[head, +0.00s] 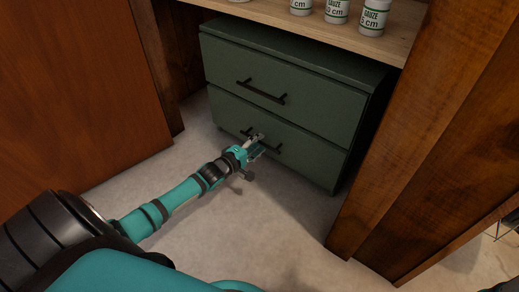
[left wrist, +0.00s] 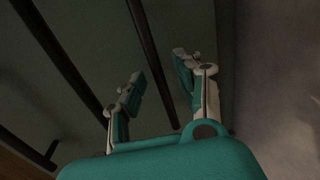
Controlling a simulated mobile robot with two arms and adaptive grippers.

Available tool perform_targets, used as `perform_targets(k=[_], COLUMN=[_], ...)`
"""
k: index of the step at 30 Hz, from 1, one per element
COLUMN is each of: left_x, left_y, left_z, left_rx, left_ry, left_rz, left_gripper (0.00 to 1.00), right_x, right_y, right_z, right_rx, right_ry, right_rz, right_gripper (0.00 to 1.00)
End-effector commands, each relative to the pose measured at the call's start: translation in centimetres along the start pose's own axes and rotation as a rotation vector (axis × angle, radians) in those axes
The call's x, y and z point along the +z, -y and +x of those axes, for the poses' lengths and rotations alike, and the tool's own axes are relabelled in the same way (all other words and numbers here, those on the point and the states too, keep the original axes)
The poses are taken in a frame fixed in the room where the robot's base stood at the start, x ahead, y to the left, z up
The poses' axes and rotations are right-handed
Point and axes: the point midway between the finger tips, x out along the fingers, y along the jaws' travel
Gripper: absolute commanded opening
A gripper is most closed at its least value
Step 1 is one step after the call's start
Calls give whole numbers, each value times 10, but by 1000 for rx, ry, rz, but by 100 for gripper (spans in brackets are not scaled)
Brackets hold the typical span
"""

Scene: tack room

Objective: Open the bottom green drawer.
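The bottom green drawer (head: 312,160) is closed, flush with the drawer above it. Its dark bar handle (head: 276,149) is partly hidden by my left gripper (head: 258,144). The gripper is at the handle, with its fingers at the drawer front. In the left wrist view, my left gripper (left wrist: 158,70) has its two fingers spread apart. A dark bar runs through the gap between them, apparently the handle; I cannot tell whether either finger touches it. My right gripper is not in view.
The closed top green drawer (head: 300,95) has its own dark handle (head: 261,92). A wooden shelf (head: 300,30) with several white gauze containers (head: 337,10) is above the cabinet. Wooden panels stand on both sides. The pale floor (head: 265,215) before the cabinet is clear.

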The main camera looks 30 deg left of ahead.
Motion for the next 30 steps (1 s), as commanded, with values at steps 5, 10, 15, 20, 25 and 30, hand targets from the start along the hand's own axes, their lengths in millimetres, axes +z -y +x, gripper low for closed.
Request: perform_targets(k=[5, 10, 15, 20, 25, 30], left_x=[0, 0, 0, 0, 0, 0], left_y=[1, -1, 0, 0, 0, 0], left_z=[14, 15, 15, 15, 15, 15], left_rx=[0, -1, -1, -1, -1, -1], left_ry=[0, 0, 0, 0, 0, 0], left_rz=[1, 0, 0, 0, 0, 0], left_gripper=[34, 34, 29, 8, 0, 0], right_x=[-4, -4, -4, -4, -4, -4], right_y=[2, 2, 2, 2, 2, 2], right_z=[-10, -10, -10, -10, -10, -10], right_rx=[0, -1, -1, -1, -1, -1], right_ry=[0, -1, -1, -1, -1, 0], right_rz=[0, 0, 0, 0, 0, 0], right_gripper=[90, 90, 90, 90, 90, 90])
